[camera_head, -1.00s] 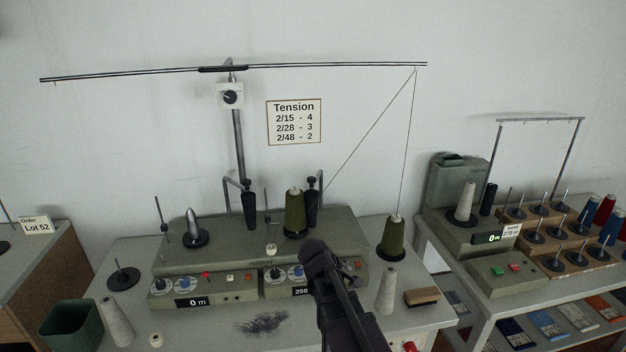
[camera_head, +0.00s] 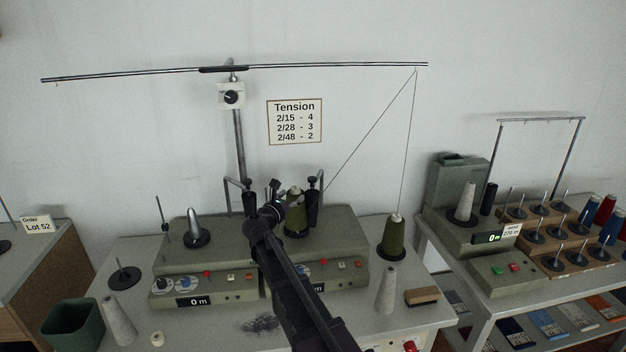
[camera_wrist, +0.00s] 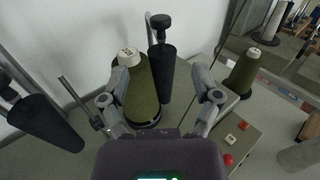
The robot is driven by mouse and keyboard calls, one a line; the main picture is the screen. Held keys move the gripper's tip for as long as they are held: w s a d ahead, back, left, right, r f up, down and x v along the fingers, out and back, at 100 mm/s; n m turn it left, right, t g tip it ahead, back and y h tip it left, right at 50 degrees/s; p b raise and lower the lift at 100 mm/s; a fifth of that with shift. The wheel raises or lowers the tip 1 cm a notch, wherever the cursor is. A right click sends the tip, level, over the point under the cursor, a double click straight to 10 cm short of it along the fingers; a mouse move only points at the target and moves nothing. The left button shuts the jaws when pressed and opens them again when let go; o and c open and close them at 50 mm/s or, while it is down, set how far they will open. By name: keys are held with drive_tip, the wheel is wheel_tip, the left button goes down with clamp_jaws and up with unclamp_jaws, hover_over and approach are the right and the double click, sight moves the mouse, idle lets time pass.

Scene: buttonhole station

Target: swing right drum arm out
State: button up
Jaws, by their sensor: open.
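The right drum arm is a bent grey rod carrying a black drum (camera_head: 311,207) on the right winder head. The drum stands close against the right side of an olive cone (camera_head: 295,214); I cannot tell whether they touch. In the wrist view the black drum (camera_wrist: 161,68) and its dark top knob rise beside the olive cone (camera_wrist: 137,88). My gripper (camera_head: 264,196) is in front of and left of the cone in the head view, partly covering the winder. In the wrist view my gripper (camera_wrist: 161,88) is open, with cone and drum beyond and between its fingers.
The left black drum (camera_head: 249,203) stands near the left winder head; it shows at left in the wrist view (camera_wrist: 43,122). A second olive cone (camera_head: 394,236) stands right, its thread running up to the overhead bar (camera_head: 330,65) and down to the winder.

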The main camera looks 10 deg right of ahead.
sight(310, 180)
drive_tip(key=shift+w, duration=0.1)
idle(0.3)
drive_tip(key=x, duration=1.3)
drive_tip(key=shift+w+d, duration=0.2)
drive_tip(key=shift+d, duration=0.1)
clamp_jaws()
